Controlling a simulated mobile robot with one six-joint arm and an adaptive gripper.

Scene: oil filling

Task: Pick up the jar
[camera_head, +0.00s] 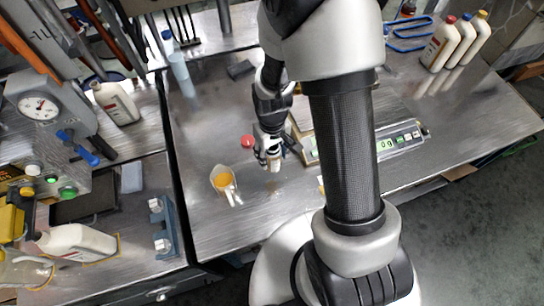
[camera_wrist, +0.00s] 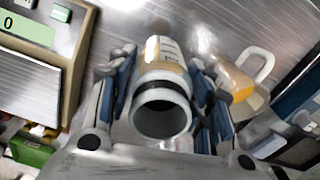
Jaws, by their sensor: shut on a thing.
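The jar (camera_wrist: 161,105) is a small pale cylinder with a label, and its open mouth faces the wrist camera. In the wrist view my gripper (camera_wrist: 161,88) has one finger on each side of it and is shut on it. In the head view my gripper (camera_head: 271,152) points down over the metal table, with only a small part of the jar (camera_head: 274,162) showing between the fingers. I cannot tell whether the jar's base touches the table.
A beaker of yellow liquid (camera_head: 223,181) stands just left of my gripper. A red cap (camera_head: 247,141) lies behind it. A scale (camera_head: 400,138) reading 0 stands to the right, partly behind my arm. White bottles (camera_head: 441,44) stand at the back right. The front table is mostly clear.

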